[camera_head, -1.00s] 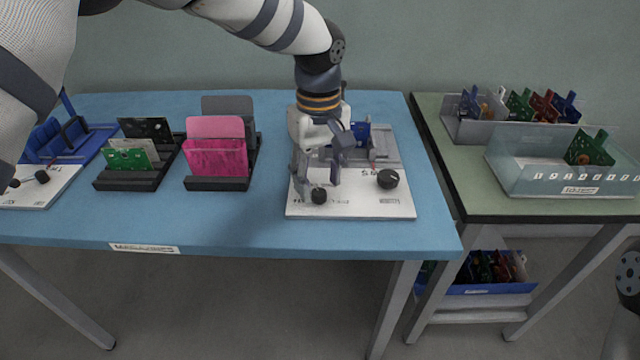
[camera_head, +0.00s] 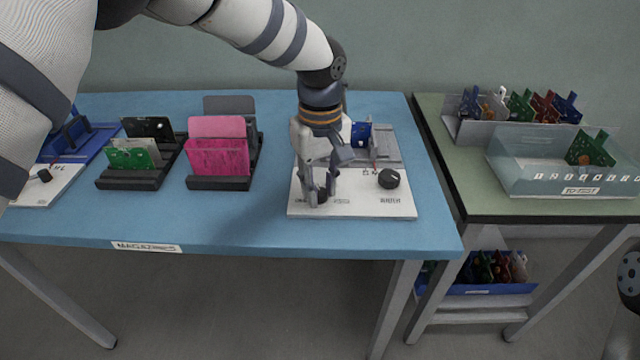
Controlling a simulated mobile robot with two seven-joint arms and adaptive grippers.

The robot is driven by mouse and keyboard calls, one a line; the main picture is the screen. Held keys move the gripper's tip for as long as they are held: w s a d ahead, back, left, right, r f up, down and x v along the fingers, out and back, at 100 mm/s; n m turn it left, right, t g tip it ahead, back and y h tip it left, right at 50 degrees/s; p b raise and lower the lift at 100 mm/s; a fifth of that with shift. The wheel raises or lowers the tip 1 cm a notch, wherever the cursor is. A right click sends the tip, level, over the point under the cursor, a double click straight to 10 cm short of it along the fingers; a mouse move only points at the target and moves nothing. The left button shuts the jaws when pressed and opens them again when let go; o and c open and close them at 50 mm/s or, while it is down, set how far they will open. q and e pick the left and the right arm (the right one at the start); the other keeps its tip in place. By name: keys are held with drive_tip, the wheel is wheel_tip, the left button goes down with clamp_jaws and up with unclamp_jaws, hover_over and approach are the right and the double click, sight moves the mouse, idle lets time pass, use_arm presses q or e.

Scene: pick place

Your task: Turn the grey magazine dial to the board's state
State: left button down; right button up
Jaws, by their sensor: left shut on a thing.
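The grey magazine (camera_head: 386,150) stands on the right part of the blue table, on a white base plate (camera_head: 352,209). A blue board (camera_head: 360,132) shows in it, partly hidden by my arm. The plate carries a black dial (camera_head: 320,195) at its front left and a second black knob (camera_head: 390,178) to the right. My left gripper (camera_head: 319,196) points down over the plate, shut on the front left dial, with a finger on each side. The fingers hide much of the dial, and the plate's printing is too small to read.
Black racks hold a green board (camera_head: 130,158), a black board and pink boards (camera_head: 218,158) to the left. A blue magazine (camera_head: 85,143) stands at the far left. A green table (camera_head: 470,190) at right bears bins of boards. The blue table's front strip is clear.

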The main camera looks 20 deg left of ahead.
use_arm(q)
drive_tip(key=shift+r+m, duration=0.1)
drive_tip(key=shift+m, duration=0.9)
drive_tip(key=m+p, duration=0.1)
drive_tip(key=m, duration=0.1)
drive_tip(key=shift+m, duration=0.3)
drive_tip(key=m, duration=0.3)
drive_tip(key=shift+m, duration=1.9)
use_arm(e)
drive_tip(key=shift+w+r+t, duration=0.3)
drive_tip(key=shift+w+r, duration=0.55)
use_arm(q)
drive_tip(key=shift+f, duration=0.2)
drive_tip(key=c, duration=1.3)
unclamp_jaws()
drive_tip(key=shift+c, duration=0.2)
